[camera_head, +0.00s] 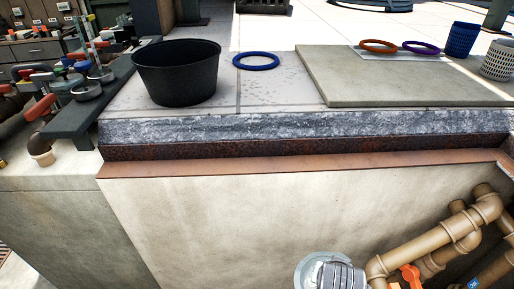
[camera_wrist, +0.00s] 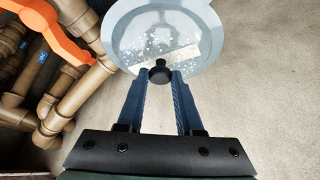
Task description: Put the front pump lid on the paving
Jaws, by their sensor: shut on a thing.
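In the wrist view, the pump lid (camera_wrist: 135,45) is a clear, pale blue-grey disc with a black knob (camera_wrist: 160,73) at its near edge in the picture. White specks and a pale label show on or through it. My gripper (camera_wrist: 160,76) has its blue fingers on either side of the knob and is shut on it. I cannot tell whether the lid is seated or lifted clear. The paving (camera_head: 255,95) is the pale tiled deck above the pit wall in the head view.
On the paving stand a black bucket (camera_head: 178,75), a blue ring (camera_head: 256,61) and a flat slab (camera_head: 400,80). Bare paving lies between bucket and slab. Tan pipes (camera_head: 435,240) with an orange handle (camera_head: 411,277) crowd the pit's lower right. A stone edge (camera_head: 300,125) borders the paving.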

